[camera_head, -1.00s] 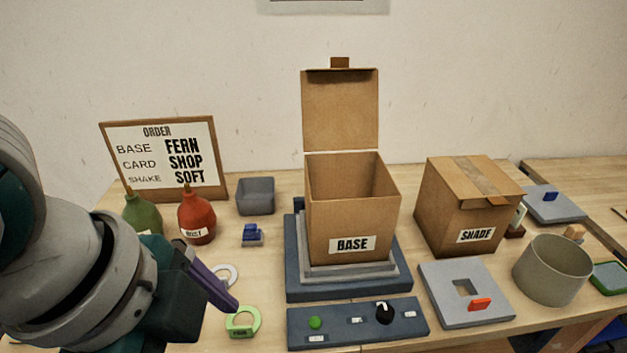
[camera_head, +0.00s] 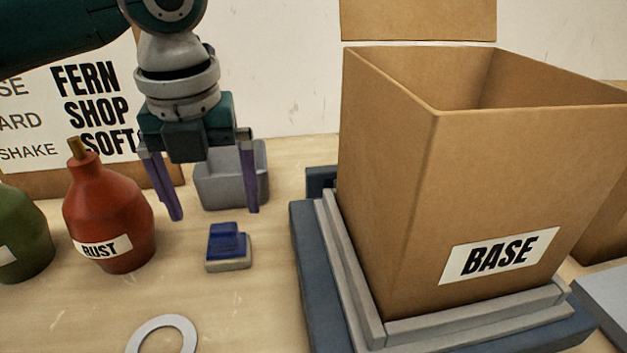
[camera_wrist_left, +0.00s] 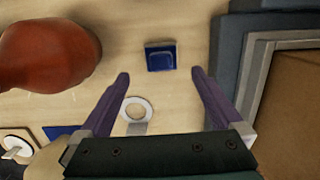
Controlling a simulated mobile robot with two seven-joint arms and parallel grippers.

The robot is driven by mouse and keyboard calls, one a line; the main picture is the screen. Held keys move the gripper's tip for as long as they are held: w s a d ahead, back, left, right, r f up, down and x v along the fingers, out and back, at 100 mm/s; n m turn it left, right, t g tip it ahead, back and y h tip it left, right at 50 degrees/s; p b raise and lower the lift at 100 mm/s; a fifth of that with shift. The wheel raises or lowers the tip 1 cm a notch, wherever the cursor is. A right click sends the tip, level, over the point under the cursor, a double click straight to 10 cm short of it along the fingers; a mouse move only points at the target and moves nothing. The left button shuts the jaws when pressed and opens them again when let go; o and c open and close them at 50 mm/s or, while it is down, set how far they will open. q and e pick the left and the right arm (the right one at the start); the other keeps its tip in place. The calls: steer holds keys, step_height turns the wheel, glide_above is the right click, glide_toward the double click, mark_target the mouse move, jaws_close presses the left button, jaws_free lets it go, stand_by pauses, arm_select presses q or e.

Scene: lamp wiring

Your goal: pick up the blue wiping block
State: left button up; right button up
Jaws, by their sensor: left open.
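The blue wiping block (camera_head: 228,240) sits on a small grey base on the wooden table, between the red bottle and the box platform. It also shows in the left wrist view (camera_wrist_left: 160,57), ahead of the fingertips and roughly midway between them. My left gripper (camera_head: 215,212) hangs above the table with its two purple fingers pointing down, open and empty. The fingers are apart from the block. My right gripper is not in view.
A red bottle labelled RUST (camera_head: 108,215) stands left of the block. A grey bin (camera_head: 232,185) is behind it. The open BASE box (camera_head: 400,200) on its stepped platform (camera_head: 318,285) rises at right. A pale ring (camera_head: 163,330) lies in front.

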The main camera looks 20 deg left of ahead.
mark_target(222, 229)
arm_select(q)
step_height(222, 229, down, 3)
steer(key=shift+s+d+r, duration=0.1)
steer(key=shift+r, duration=0.1)
steer(key=f, duration=0.1)
steer(key=f+b, duration=0.1)
steer(key=f, duration=0.1)
steer(key=w+f, duration=0.1)
steer(key=f, duration=0.1)
steer(key=shift+a+f, duration=0.25)
steer(key=shift+a, duration=0.05)
steer(key=shift+c, duration=0.4)
steer(key=c, duration=1.2)
